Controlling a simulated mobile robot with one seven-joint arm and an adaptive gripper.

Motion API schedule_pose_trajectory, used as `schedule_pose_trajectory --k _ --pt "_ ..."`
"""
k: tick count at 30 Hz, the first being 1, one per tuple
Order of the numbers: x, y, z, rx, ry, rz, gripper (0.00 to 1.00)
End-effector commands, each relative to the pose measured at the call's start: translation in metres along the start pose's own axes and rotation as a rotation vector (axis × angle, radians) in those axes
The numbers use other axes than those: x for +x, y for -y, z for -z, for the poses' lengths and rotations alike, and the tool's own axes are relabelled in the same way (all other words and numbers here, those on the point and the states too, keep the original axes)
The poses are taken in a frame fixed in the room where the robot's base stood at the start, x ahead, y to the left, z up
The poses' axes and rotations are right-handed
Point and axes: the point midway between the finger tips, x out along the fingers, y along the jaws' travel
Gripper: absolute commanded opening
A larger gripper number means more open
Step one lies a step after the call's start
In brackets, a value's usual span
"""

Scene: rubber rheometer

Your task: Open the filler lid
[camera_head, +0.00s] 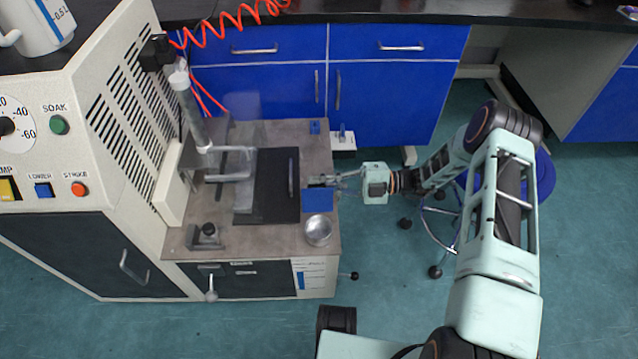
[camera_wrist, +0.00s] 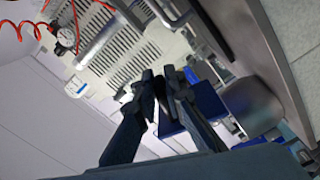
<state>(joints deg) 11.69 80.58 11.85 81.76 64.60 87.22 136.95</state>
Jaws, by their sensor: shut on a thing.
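A flat blue plate (camera_head: 317,200), which looks like the filler lid, is at the right edge of the machine's worktop. My gripper (camera_head: 322,181) reaches in from the right and its fingertips are at the plate's upper edge. In the wrist view my gripper (camera_wrist: 160,88) has its dark fingers drawn together, with blue parts (camera_wrist: 206,101) right behind and beside them. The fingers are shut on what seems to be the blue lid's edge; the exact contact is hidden. I cannot tell how far the lid is tilted.
A round metal cup (camera_head: 318,231) stands close below the plate, near the worktop's front right corner. A clear guard (camera_head: 250,190) over a black mat (camera_head: 280,170) lies to the left. Blue cabinets (camera_head: 395,85) stand behind, and a blue stool (camera_head: 545,175) is behind my arm.

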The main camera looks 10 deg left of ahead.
Motion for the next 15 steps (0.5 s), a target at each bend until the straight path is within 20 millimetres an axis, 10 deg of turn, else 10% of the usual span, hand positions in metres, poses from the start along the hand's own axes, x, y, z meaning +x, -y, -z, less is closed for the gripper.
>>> schedule_pose_trajectory --k 7,15 --pt "-0.0013 -0.0025 -0.0001 -0.002 0.001 -0.004 0.25" --pt "-0.0008 -0.0013 -0.0001 -0.002 0.001 -0.002 0.26"
